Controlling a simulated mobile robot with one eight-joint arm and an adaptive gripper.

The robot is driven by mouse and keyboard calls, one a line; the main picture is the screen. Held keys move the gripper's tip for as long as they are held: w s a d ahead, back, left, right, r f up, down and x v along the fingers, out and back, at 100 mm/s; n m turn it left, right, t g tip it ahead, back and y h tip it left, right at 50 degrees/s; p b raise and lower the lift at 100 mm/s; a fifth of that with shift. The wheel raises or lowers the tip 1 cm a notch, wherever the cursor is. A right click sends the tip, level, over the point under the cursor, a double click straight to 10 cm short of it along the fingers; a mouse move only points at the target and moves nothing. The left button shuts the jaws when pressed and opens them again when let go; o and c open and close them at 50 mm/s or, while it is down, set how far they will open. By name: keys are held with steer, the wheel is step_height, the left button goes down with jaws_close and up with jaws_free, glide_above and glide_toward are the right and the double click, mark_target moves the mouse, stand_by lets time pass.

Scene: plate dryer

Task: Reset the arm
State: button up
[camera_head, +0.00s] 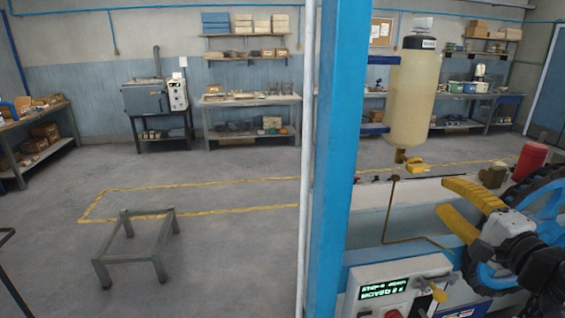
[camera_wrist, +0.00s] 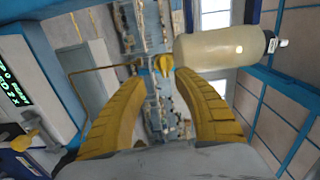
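My gripper (camera_head: 441,194) is at the right of the head view, with its two yellow fingers spread and pointing left. In the wrist view my gripper (camera_wrist: 160,82) is open, and nothing shows between the fingers. A cream cylinder (camera_head: 410,105) with a dark cap hangs upright beyond it. A yellow valve handle (camera_head: 416,167) sits below the cylinder. In the wrist view the cylinder (camera_wrist: 222,48) and the yellow valve (camera_wrist: 166,66) lie past the fingertips, apart from them.
A control box (camera_head: 385,285) with a green display, a red button and a yellow lever (camera_head: 437,291) stands below my gripper. A blue post (camera_head: 342,150) rises left of the cylinder. A thin bent rod (camera_head: 388,212) stands near the fingers. A low metal frame (camera_head: 135,238) stands on open floor.

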steer(key=s+a+f+n+g+y+b, duration=0.3)
steer(key=a+f+n+g+b, duration=0.45)
steer(key=a+f, duration=0.9)
steer(key=s+a+f+n+g+h+b, duration=0.1)
steer(key=s+f+n+b, duration=0.3)
steer(key=f, duration=0.4)
steer(key=s+a+f+n+g+h+b, duration=0.1)
steer(key=s+f+n+g+h+b, duration=0.1)
steer(key=f, duration=0.6)
steer(key=s+n+h+b, duration=0.1)
steer(key=s+n+b, duration=0.1)
steer(key=n, duration=0.1)
steer(key=shift+s+f, duration=0.2)
steer(key=shift+s, duration=0.1)
